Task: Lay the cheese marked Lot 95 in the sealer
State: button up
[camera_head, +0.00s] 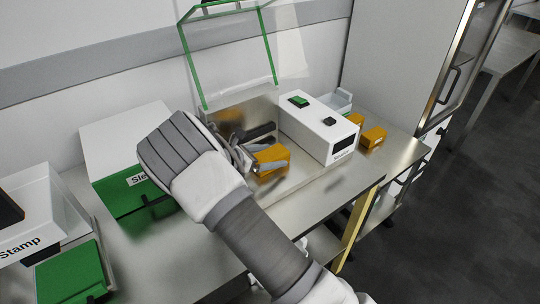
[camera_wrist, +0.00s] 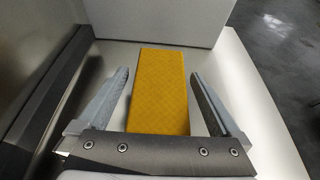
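An orange cheese block (camera_head: 274,154) lies at the open sealer (camera_head: 240,108), beside its dark bars and in front of the white control housing. The same block (camera_wrist: 160,90) shows in the wrist view, lengthwise between my fingers. No lot mark on it is readable. My gripper (camera_head: 262,158) is at the block; in the wrist view my gripper (camera_wrist: 160,78) is open, with a finger on each side and a visible gap to the block on both. The sealer's clear, green-framed lid (camera_head: 188,60) stands raised. My arm hides part of the sealer's front.
Two more orange blocks (camera_head: 373,137) sit right of the white control housing (camera_head: 320,130), near a pale tray (camera_head: 340,99). A white-and-green box (camera_head: 120,140) and a stamp machine (camera_head: 35,215) stand left. The steel table's (camera_head: 190,265) front is mostly clear.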

jog(key=shift+s+a+r, duration=0.1)
jog(key=shift+a+r, duration=0.05)
jog(key=shift+r, duration=0.1)
jog(key=p+v, duration=0.1)
jog(key=v, duration=1)
jog(key=shift+s+a+r, duration=0.1)
jog(key=shift+s+a, duration=0.05)
jog(key=shift+a, duration=0.1)
jog(key=s+d+r+m+g+y, duration=0.3)
jog(key=s+d+r+m, duration=0.25)
jog(key=d+r, duration=0.2)
jog(key=s+d+r+m+g+y, duration=0.35)
jog(key=d+r+m, duration=0.3)
jog(key=d, duration=0.25)
jog(key=s+d+r+m+t+y, duration=0.2)
jog(key=s+m, duration=0.4)
jog(key=s, duration=0.4)
jog(key=s+d+r+m+t+y, duration=0.2)
jog(key=s+r+m, duration=0.3)
jog(key=s, duration=0.5)
jog(key=shift+d+m+y, duration=0.35)
jog(key=shift+d+m, duration=0.05)
jog(key=shift+m, duration=0.5)
jog(key=shift+r+t+p, duration=0.1)
jog(key=shift+t+p, duration=0.15)
jog(key=shift+p, duration=0.05)
